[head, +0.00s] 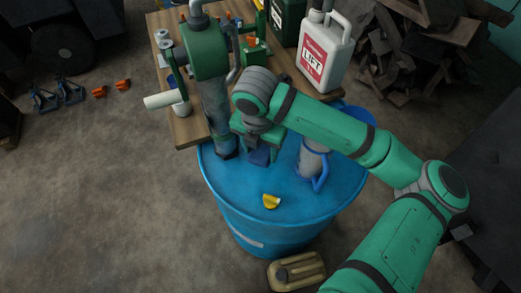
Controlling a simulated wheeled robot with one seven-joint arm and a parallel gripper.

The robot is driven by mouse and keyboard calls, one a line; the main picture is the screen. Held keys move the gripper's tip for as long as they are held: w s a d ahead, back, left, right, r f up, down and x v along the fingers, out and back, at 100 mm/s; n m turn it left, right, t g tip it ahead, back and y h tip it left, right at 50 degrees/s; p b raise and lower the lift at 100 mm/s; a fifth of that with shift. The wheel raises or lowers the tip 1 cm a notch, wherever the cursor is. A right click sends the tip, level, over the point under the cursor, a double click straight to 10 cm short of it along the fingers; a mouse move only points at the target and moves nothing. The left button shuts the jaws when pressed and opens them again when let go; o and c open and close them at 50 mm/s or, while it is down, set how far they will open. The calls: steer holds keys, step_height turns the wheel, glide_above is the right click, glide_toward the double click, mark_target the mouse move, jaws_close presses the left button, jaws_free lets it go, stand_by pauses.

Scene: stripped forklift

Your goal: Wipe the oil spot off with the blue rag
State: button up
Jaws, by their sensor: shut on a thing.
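My gripper (260,148) points down over the top of the blue drum (235,190), near the middle of its lid. It is shut on a dark blue bunched thing, the blue rag (259,158), which shows below the fingers. The rag is low over the lid; I cannot tell whether it touches it. I see no oil spot on the visible part of the lid; the gripper, arm and rag hide part of it.
A grey cylinder with a blue handle (313,160) stands right of the gripper. A small yellow piece (271,201) lies near the front of the lid. A green-topped pump (214,105) stands left. Behind is a wooden bench (187,130) with a white jug (325,52).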

steer(key=shift+r, duration=1.5)
